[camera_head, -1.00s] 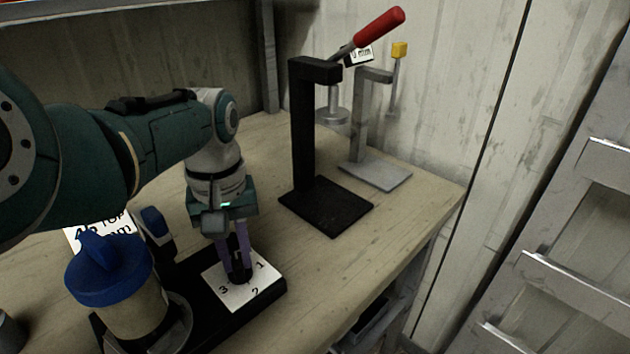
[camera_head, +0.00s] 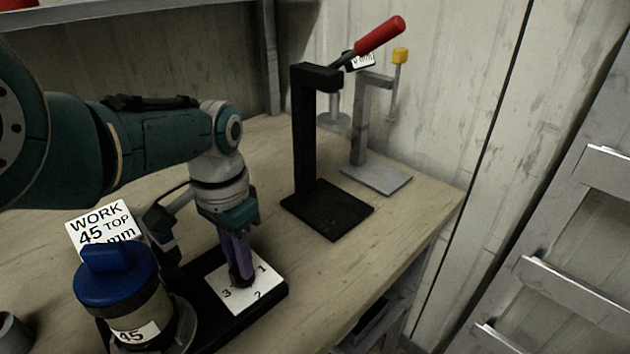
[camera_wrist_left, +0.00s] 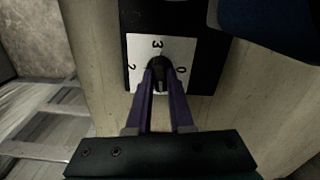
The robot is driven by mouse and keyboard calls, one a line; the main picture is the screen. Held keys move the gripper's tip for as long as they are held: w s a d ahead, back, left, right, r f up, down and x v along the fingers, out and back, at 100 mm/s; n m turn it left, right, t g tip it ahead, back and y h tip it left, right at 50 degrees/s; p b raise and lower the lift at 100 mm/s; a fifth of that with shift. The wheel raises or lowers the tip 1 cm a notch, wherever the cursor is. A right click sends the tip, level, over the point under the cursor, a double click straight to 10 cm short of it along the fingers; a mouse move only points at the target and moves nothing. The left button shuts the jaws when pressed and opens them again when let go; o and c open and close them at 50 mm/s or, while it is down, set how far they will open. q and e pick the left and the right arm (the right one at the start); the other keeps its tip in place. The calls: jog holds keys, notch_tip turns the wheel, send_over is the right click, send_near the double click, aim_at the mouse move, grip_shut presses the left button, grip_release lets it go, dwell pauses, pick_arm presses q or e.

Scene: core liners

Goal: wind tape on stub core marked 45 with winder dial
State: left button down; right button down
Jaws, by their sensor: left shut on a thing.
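The stub core marked 45 (camera_head: 136,333) stands upright on the winder at lower left, with a blue cap (camera_head: 117,275) on top and its label facing me. The winder's black base (camera_head: 200,335) carries a white dial plate (camera_head: 262,287) with numbers. My left gripper (camera_head: 241,277) points down at the dial. In the left wrist view its purple fingers (camera_wrist_left: 160,88) are shut on the black dial knob (camera_wrist_left: 158,70), with 2, 3 and 0 showing around it. The fingers hide part of the knob. My right gripper is out of view.
A black press (camera_head: 305,130) with a red handle and a grey stand (camera_head: 375,178) with a yellow knob stand at the back right. The bench front right (camera_head: 350,270) is clear. A grey cup (camera_head: 12,330) is at lower left.

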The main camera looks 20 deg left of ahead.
pick_arm(q)
jog(key=m, duration=0.4)
jog(key=shift+m, duration=0.4)
jog(key=m, duration=0.3)
jog(key=shift+m, duration=0.3)
jog(key=m, duration=1.2)
jog(key=shift+m+b, duration=0.3)
jog(key=shift+b, duration=0.05)
jog(key=m, duration=0.3)
jog(key=shift+m+b, duration=0.3)
jog(key=shift+m, duration=0.1)
jog(key=m, duration=0.3)
jog(key=shift+m+b, duration=0.3)
jog(key=shift+b, duration=0.05)
jog(key=m+b, duration=0.1)
jog(key=m, duration=0.1)
jog(key=shift+f+m, duration=0.1)
jog(key=shift+m, duration=0.2)
jog(key=shift+m+b, duration=0.35)
jog(key=shift+m, duration=0.15)
jog(key=m+b, duration=0.5)
jog(key=b, duration=0.6)
jog(key=shift+f, duration=0.2)
jog(key=shift+r+m+b, duration=0.25)
jog(key=shift+m+b, duration=0.15)
jog(key=shift+b, duration=0.5)
